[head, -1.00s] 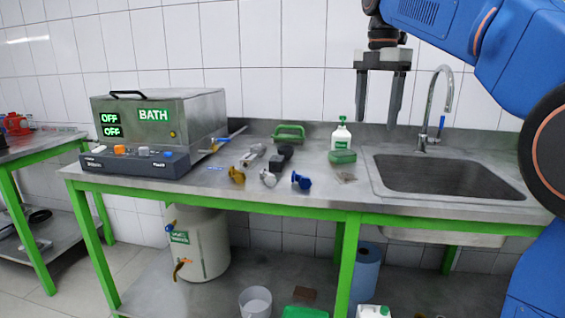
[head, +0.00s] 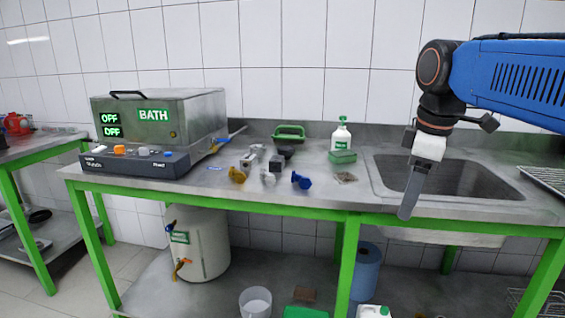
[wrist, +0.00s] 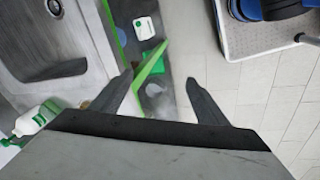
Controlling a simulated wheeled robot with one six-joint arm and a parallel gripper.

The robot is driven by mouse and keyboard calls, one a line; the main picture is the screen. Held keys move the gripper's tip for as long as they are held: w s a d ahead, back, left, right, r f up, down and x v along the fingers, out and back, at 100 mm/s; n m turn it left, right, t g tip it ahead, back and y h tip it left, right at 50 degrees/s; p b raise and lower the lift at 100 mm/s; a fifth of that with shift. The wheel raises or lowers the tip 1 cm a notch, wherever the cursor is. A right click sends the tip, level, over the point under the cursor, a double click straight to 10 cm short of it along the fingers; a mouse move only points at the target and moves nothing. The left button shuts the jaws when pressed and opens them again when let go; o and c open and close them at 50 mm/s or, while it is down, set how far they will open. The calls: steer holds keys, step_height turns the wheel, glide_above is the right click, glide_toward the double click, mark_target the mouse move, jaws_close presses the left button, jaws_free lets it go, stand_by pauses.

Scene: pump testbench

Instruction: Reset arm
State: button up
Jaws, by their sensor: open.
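My gripper (head: 408,205) hangs in front of the sink's near left edge in the head view, pointing down. The head view sees it edge-on. In the wrist view its two fingers (wrist: 162,90) stand wide apart with nothing between them. The gripper is open and empty. My blue arm reaches in from the right in the head view. Below the fingers, the wrist view shows the green table edge, the lower shelf and the tiled floor.
The steel sink (head: 376,182) is right of several small fittings, including a blue one (head: 301,180). A white bottle (head: 341,134) stands behind a green sponge (head: 342,157). The BATH unit (head: 205,110) is at left. A blue roll (head: 365,272) stands below.

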steer(key=s+d+f+m+t, duration=0.1)
steer(key=s+f+m, duration=0.5)
steer(key=f, duration=0.5)
steer(key=s+d+f+m+t, duration=0.1)
steer(key=s+f+m, duration=0.5)
steer(key=s+f, duration=0.3)
steer(key=shift+d+f, duration=0.2)
steer(key=shift+f, duration=0.75)
